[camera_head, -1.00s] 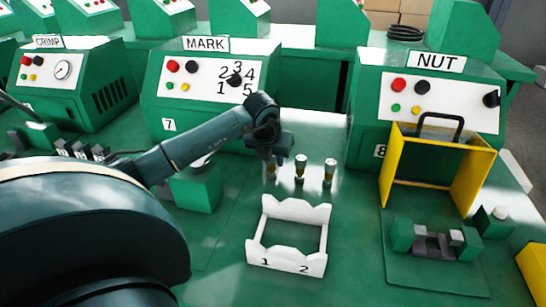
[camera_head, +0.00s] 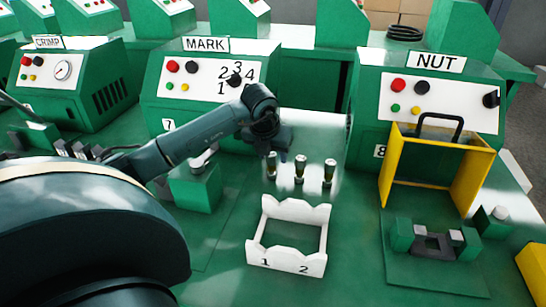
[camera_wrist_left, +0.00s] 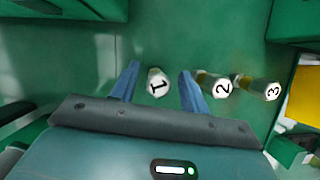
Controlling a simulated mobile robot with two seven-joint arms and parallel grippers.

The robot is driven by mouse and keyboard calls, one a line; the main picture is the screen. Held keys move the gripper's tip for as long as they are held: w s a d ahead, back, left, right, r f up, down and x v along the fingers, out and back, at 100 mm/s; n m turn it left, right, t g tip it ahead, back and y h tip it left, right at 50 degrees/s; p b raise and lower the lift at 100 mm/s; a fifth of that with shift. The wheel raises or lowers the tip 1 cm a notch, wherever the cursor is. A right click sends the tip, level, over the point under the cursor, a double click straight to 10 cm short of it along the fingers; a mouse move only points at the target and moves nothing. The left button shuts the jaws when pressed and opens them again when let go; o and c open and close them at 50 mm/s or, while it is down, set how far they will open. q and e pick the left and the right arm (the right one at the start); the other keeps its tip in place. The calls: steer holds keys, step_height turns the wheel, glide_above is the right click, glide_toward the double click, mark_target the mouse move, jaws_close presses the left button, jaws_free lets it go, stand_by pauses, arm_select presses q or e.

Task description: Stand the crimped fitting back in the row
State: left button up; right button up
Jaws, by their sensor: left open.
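Three fittings stand upright in a row on the green bench. Fitting 1 (camera_wrist_left: 157,84) lies between the two blue fingers of my open left gripper (camera_wrist_left: 159,80), with gaps at both sides there. Fitting 2 (camera_wrist_left: 219,84) and fitting 3 (camera_wrist_left: 262,88) are to the right, outside the fingers. In the head view, fitting 1 (camera_head: 271,165) stands just below my left gripper (camera_head: 279,155), left of fitting 2 (camera_head: 300,169) and fitting 3 (camera_head: 329,172). My right gripper is out of view.
A white two-place rack (camera_head: 286,259) marked 1 and 2 stands in front of the row. The MARK machine (camera_head: 205,80) is behind, and the NUT machine (camera_head: 440,95) with its yellow guard (camera_head: 395,170) is at the right. A green block (camera_head: 195,187) stands left of the row.

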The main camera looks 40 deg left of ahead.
arm_select(q)
steer(key=v, duration=1)
